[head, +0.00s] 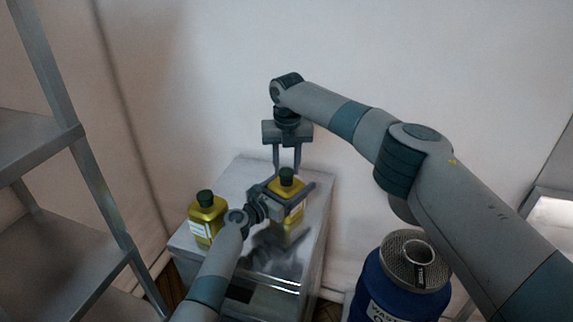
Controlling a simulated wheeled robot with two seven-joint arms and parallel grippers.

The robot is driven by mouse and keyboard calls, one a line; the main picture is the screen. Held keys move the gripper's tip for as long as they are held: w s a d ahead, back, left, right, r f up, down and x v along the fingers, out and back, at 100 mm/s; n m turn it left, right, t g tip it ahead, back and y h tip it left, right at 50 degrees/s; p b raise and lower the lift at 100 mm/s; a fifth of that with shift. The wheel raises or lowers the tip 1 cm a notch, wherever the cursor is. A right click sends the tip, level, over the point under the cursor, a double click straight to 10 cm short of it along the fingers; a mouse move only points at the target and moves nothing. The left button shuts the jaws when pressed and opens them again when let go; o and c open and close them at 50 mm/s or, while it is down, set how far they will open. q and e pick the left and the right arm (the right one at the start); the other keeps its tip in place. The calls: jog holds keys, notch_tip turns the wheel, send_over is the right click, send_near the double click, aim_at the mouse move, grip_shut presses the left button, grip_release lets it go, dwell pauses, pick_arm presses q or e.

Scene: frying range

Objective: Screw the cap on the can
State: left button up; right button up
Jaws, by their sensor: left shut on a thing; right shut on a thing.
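A yellow can (291,214) with a white label stands upright on a metal cabinet top. My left gripper (297,196) is shut around the can's upper body from the left. A dark green cap (287,174) sits at the top of this can, upright. My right gripper (287,170) points straight down from above and is shut on the cap. Whether the cap is threaded fully down cannot be told.
A second yellow can (207,220) with a dark cap stands at the left of the cabinet top (240,180). A metal shelf rack (75,235) is at the left. A blue waste drum (385,300) stands at the lower right. The wall is close behind.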

jog(key=shift+f, duration=0.3)
pick_arm(q)
jog(key=c, duration=0.6)
pick_arm(e)
jog(key=m, duration=0.4)
jog(key=shift+a+m+h, duration=0.15)
jog(key=shift+m+h, duration=0.15)
jog(key=m, duration=0.3)
jog(key=shift+w+a, duration=0.1)
jog(key=shift+m+h, duration=0.3)
jog(key=shift+m, duration=0.9)
jog(key=o, duration=1)
